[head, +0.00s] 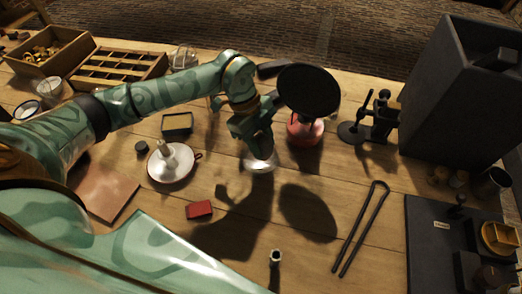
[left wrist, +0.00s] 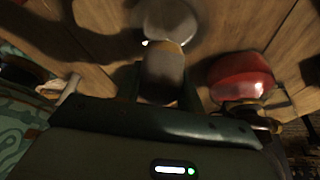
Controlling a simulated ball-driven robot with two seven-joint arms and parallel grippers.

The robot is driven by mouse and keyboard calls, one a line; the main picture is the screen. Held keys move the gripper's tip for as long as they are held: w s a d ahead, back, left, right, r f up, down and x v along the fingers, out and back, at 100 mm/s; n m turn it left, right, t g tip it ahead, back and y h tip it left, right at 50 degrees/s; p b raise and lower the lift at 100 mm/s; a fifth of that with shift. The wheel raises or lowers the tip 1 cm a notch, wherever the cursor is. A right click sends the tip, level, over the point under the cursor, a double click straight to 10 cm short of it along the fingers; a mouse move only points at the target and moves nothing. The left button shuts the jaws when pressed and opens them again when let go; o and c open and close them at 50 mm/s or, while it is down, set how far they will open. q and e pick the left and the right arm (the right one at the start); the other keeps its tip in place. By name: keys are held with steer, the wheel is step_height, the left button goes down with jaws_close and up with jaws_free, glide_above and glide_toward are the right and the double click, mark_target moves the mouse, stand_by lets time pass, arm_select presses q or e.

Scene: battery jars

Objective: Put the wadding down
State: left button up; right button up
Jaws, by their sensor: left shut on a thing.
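My left gripper (head: 260,148) points down over the middle of the table. In the left wrist view it is shut on a grey-brown rounded piece (left wrist: 163,72), which looks like the wadding. A pale round thing (head: 256,165) lies just under the gripper; it also shows beyond the held piece in the left wrist view (left wrist: 172,20). I cannot tell whether the held piece touches it. The gripper hides most of the held piece in the head view. My right gripper is not in view.
A red-bodied thing (head: 304,132) stands close right of the gripper, below a raised black disc (head: 308,90). A white dish (head: 171,172) is to the left, a small red block (head: 199,210) in front. Tongs (head: 362,228) lie right.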

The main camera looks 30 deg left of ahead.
arm_select(q)
steer(key=shift+w+a+f, duration=0.1)
steer(key=shift+a+f, duration=0.1)
steer(key=shift+f, duration=0.05)
steer(key=f, duration=0.1)
steer(key=f+b, duration=0.1)
steer(key=f, duration=0.2)
steer(key=shift+w+a+b, duration=0.15)
steer(key=shift+a+b, duration=0.15)
steer(key=shift+b, duration=0.1)
steer(key=shift+r, duration=0.2)
steer(key=o, duration=1)
steer(key=shift+f, duration=0.15)
